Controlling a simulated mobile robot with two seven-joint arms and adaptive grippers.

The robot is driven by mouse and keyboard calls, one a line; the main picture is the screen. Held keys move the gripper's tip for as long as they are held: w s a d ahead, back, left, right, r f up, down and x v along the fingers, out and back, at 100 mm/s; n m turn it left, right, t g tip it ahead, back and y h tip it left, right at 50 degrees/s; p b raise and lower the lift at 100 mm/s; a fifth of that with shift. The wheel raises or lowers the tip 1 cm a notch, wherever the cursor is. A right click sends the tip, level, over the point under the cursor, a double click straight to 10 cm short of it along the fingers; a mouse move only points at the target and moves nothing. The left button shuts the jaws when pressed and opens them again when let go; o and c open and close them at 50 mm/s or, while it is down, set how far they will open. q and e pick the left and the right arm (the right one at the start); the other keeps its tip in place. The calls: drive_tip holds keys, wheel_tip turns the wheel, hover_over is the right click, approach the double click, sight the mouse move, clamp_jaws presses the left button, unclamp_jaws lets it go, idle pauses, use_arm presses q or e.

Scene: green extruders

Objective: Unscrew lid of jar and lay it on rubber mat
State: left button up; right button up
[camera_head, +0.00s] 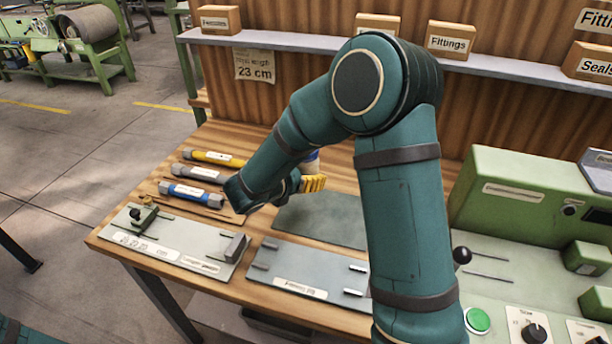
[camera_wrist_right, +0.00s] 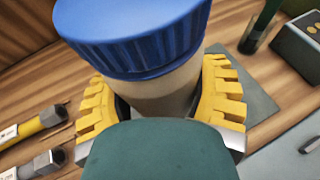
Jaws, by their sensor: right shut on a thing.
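A jar with a ribbed blue lid (camera_wrist_right: 135,45) and a pale beige body (camera_wrist_right: 165,98) fills the upper middle of the right wrist view. The lid sits on the jar. The yellow ridged fingers of my right gripper (camera_wrist_right: 160,105) are shut on the body, one on each side, below the lid. In the head view my right gripper (camera_head: 313,183) is mostly behind my own arm, with a bit of the blue lid (camera_head: 313,157) above it. The dark rubber mat (camera_head: 335,222) lies bare on the table beside the gripper. My left gripper is not in view.
Yellow, grey and blue-banded tools (camera_head: 195,195) lie left of the gripper. Two fixture plates, one pale (camera_head: 170,240) and one grey (camera_head: 300,262), line the front edge. A green machine (camera_head: 525,200) stands at right. A shelf (camera_head: 275,40) with labelled boxes runs behind.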

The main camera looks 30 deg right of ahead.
drive_tip(key=o, duration=0.4)
drive_tip(key=c, duration=0.4)
